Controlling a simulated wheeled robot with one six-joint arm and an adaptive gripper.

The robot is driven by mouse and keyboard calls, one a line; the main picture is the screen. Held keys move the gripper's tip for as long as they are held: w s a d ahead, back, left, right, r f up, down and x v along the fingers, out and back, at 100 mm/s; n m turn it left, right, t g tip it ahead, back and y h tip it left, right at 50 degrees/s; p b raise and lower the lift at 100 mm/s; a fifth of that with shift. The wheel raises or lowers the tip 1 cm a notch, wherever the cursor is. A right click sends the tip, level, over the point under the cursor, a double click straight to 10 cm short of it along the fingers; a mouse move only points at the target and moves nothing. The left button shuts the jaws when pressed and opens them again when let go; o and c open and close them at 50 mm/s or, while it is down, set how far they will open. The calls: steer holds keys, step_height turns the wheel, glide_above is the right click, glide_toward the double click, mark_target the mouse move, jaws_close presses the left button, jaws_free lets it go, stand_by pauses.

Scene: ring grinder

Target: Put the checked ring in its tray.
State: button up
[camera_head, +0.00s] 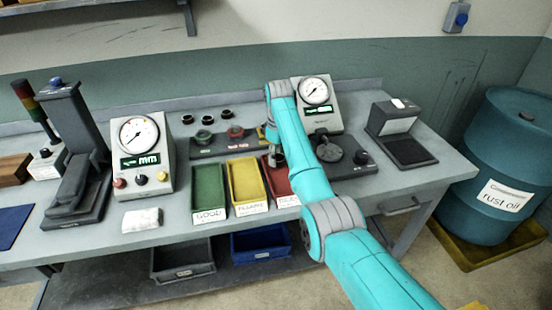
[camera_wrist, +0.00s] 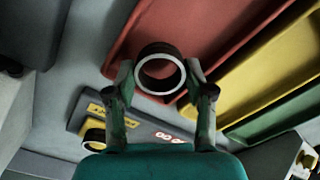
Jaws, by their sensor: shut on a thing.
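My gripper (camera_wrist: 160,86) is shut on a dark metal ring (camera_wrist: 160,52), holding it across its outer sides with the bright bore facing the wrist camera. In the wrist view the ring overlaps the red tray (camera_wrist: 215,35), appearing over its near end; the height above it is hard to tell. In the head view the red tray (camera_head: 286,186) is partly hidden by my arm, and the ring (camera_head: 277,160) shows small at its back end. The yellow tray (camera_head: 247,180) and the green tray (camera_head: 209,190), labelled GOOD, stand to the left of it.
A fixture strip (camera_head: 222,141) lies behind the trays, with several rings (camera_head: 205,118) behind it. A dial gauge (camera_head: 142,150) stands left; another gauge (camera_head: 316,95) and a grey stand (camera_head: 400,135) stand right.

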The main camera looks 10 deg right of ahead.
steer(key=shift+f, duration=0.55)
steer(key=shift+f, duration=0.1)
steer(key=o, duration=1)
steer(key=shift+o, duration=0.2)
